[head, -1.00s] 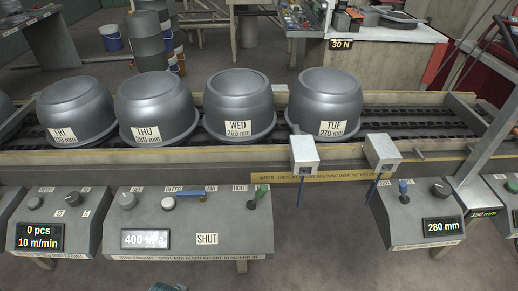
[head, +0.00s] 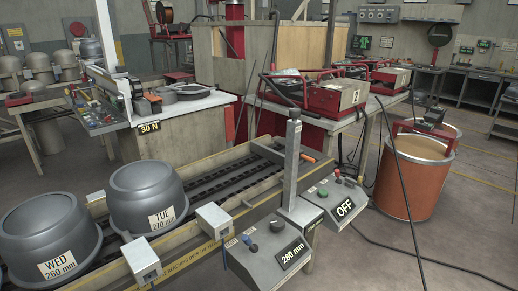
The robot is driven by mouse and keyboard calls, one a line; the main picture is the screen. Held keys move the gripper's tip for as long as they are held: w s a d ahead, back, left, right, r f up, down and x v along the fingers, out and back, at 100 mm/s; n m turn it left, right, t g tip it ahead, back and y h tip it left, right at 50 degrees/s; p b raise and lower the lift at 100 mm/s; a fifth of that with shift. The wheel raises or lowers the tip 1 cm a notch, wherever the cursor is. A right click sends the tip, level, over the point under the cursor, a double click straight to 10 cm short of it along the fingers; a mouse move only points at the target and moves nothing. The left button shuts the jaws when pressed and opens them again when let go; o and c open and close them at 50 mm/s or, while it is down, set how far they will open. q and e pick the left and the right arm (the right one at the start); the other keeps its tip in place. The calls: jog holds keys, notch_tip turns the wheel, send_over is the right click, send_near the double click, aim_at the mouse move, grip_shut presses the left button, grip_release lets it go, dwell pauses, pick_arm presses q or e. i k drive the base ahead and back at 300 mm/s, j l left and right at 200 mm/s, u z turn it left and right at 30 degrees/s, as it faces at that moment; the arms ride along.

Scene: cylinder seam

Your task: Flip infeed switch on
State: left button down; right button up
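A grey control box (head: 318,202) with a display reading OFF (head: 345,209) stands right of the conveyor's end. It carries a green button (head: 323,191) and a small red-topped control (head: 338,174). Nearer, another grey box (head: 262,268) reads 280 mm and has a blue-topped lever (head: 247,240) and a black knob (head: 277,226). The small labels are too small to read, so I cannot tell which control is the infeed switch. Neither of my grippers is in view.
Grey metal tubs marked WED (head: 50,235) and TUE (head: 148,195) sit on the conveyor (head: 232,160). A grey post (head: 292,160) rises between the two boxes. An orange bin (head: 415,180) and black cables lie to the right. Floor at lower right is mostly clear.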

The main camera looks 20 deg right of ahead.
aim_at(337, 171)
jog(key=i+l+z, duration=0.15)
jog(key=z, duration=0.3)
jog(key=i+l+z, duration=0.15)
jog(key=z, duration=0.35)
jog(key=i+l+z, duration=0.1)
jog(key=z, duration=0.35)
jog(key=i, duration=0.1)
